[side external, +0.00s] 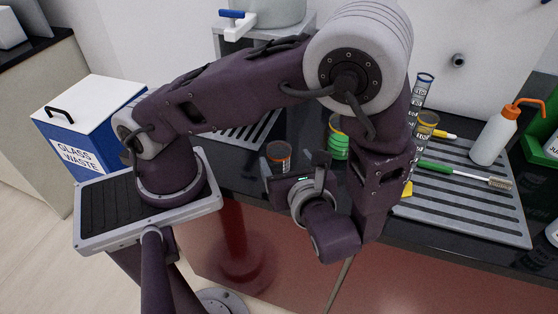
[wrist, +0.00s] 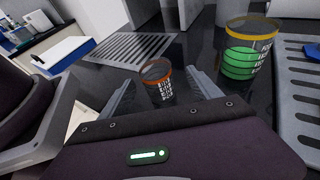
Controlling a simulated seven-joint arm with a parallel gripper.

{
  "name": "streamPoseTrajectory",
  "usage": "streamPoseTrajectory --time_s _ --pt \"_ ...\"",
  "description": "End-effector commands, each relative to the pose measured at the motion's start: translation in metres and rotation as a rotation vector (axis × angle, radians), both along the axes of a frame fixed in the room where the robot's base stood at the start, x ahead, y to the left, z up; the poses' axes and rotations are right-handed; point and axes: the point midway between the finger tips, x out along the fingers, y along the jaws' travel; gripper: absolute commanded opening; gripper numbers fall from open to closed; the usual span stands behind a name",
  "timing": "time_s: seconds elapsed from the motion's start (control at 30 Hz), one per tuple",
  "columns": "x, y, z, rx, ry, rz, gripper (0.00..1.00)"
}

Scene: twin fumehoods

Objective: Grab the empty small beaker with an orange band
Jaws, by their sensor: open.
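The small beaker with an orange band (side external: 278,157) stands upright on the black bench top. It is see-through with white markings, and I see no coloured liquid in it. In the wrist view the small beaker (wrist: 158,84) appears between the two fingers of my gripper (wrist: 161,76). The fingers are spread, with visible gaps on both sides of it. How far the fingertips reach along the beaker is hard to tell. In the side view my gripper (side external: 294,174) is just in front of the beaker and hides its lower part.
A larger beaker with green liquid and a yellow-orange band (wrist: 250,52) stands to the right; it also shows in the side view (side external: 338,140). A slotted grey tray (side external: 455,215) holds a brush (side external: 465,174) and a wash bottle (side external: 494,138). A glass waste box (side external: 80,135) stands left.

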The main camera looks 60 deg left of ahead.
Motion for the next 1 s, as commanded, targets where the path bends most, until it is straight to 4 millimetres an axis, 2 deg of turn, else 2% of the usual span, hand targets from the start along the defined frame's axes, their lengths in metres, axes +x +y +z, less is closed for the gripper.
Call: streamPoseTrajectory --time_s 0.03,0.17,0.5,0.77,1.0 --pt "0.000 0.000 -0.008 0.002 0.001 0.000 0.73" --pt "0.002 0.010 -0.017 0.001 -0.001 0.001 0.73" --pt "0.006 0.063 -0.033 0.001 0.000 0.002 0.73" --pt "0.007 0.068 -0.034 -0.001 0.000 0.001 0.73" --pt "0.007 0.067 -0.034 -0.001 -0.001 0.000 0.26"
